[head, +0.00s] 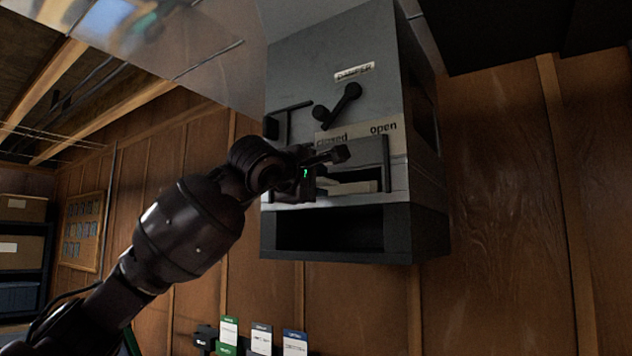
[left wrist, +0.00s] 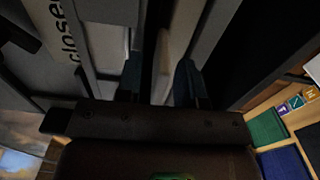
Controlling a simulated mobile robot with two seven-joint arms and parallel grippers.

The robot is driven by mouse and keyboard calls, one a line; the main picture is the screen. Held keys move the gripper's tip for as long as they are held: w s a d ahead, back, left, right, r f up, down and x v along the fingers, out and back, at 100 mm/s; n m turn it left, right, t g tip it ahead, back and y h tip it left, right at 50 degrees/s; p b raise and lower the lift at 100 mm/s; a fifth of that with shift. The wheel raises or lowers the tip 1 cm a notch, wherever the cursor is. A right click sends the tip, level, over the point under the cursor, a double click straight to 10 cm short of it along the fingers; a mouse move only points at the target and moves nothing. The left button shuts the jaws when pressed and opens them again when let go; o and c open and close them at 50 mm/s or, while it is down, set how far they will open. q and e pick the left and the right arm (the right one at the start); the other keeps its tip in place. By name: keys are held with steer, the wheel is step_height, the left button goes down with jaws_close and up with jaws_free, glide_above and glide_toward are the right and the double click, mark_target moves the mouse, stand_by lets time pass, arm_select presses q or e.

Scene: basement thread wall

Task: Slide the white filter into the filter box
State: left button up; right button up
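The filter box is a grey metal cabinet (head: 410,175) on the wood wall, with a slot in its front under the "closed" and "open" label. A whitish slab, which looks like the white filter (head: 352,187), shows in that slot, partly hidden by my arm. My left gripper (head: 325,162) is in front of the slot, close to the slab. In the left wrist view the two dark fingers (left wrist: 159,75) stand apart, with a pale strip (left wrist: 178,30) showing between and beyond them. I cannot tell whether they touch it. My right gripper is not in view.
A black lever (head: 338,101) sticks out of the cabinet above the slot. Dark upright handles flank the front. A dark open recess (head: 330,230) lies below the slot. Several small cards (head: 261,338) stand low on the wall. Shelves with boxes (head: 22,245) are at far left.

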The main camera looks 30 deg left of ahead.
arm_select(q)
steer(key=shift+o, duration=0.2)
steer(key=s+b, duration=0.3)
steer(key=s, duration=0.8)
steer(key=shift+a, duration=0.45)
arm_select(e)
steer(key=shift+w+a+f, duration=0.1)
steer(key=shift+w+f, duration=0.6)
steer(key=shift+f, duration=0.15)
arm_select(q)
steer(key=shift+w, duration=0.1)
